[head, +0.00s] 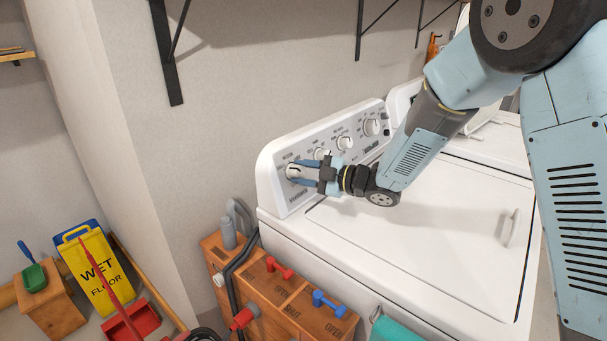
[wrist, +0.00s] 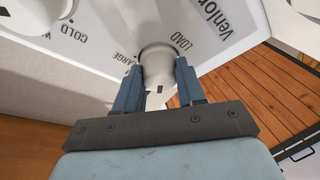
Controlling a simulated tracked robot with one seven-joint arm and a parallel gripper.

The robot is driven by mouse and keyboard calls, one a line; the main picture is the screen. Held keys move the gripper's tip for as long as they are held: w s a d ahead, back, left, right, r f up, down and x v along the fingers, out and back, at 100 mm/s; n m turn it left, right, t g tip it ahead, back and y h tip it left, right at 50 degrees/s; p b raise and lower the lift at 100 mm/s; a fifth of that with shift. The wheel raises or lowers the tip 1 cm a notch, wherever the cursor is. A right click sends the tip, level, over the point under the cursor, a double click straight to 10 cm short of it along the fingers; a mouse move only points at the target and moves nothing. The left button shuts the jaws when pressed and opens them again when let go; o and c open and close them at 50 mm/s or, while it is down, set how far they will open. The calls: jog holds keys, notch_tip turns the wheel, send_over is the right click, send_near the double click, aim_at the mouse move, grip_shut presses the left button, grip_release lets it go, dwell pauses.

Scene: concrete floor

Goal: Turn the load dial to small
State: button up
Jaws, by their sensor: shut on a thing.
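The load dial (wrist: 158,58) is a white round knob at the left end of the washer's control panel (head: 277,189). The words LOAD and LARGE are printed beside it in the wrist view; the word small cannot be read. My gripper (wrist: 158,72) is shut on the dial, with one blue finger on each side of it. In the head view my gripper (head: 300,172) reaches the panel from the right, and its fingers hide part of the dial. A small dark mark shows low on the knob between the fingers, but I cannot tell clearly where the dial points.
Several other white knobs, such as the large one (head: 372,127), line the panel to the right. The washer lid (head: 430,225) is closed below my arm. A wooden box with red and blue valves (head: 285,300) stands at the washer's left. A yellow wet-floor sign (head: 97,268) is farther left.

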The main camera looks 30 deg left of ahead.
jog(key=shift+n+g+h, duration=0.6)
jog(key=shift+n+h, duration=0.1)
jog(key=shift+n, duration=1.5)
jog(key=o, duration=1.1)
jog(key=shift+c, duration=0.2)
jog(key=v, duration=1.3)
jog(key=shift+d, duration=0.4)
